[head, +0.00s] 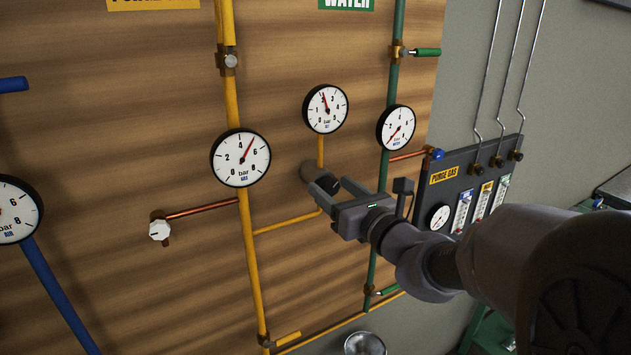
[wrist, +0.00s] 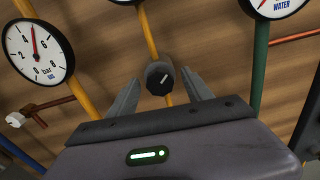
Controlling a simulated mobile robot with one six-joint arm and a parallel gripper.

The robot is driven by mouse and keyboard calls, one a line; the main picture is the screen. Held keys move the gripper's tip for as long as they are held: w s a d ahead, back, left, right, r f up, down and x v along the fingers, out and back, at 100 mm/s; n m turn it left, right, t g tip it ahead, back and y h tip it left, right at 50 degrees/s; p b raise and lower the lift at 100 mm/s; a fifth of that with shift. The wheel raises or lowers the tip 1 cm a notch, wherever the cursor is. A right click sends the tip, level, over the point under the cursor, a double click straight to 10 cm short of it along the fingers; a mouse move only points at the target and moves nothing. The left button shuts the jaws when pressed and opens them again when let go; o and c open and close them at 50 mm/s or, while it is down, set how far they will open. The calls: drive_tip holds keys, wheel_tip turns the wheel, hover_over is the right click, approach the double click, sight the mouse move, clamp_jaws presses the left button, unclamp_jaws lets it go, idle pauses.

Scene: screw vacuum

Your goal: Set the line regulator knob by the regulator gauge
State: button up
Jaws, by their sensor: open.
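The line regulator knob (wrist: 159,76) is dark and round with a white pointer line slanting up to the right. The grey regulator body (head: 311,171) sits on the yellow branch pipe. The regulator gauge (head: 326,108) is above it, scaled 0 to 4 bar, its red needle just left of upright, near 2. My gripper (head: 338,186) is open in front of the knob. In the wrist view the fingertips (wrist: 162,78) stand either side of the knob, with gaps showing. The gripper partly hides the knob in the head view.
A larger gas gauge (head: 240,158) is left on the yellow pipe, its needle near 5. A water gauge (head: 396,128) and green pipe are close on the right. A white knob (head: 160,229) is lower left. A purge gas panel (head: 466,190) is at right.

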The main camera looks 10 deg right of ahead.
drive_tip(key=shift+s, duration=0.15)
drive_tip(key=c, duration=0.4)
clamp_jaws()
drive_tip(key=shift+r, duration=0.1)
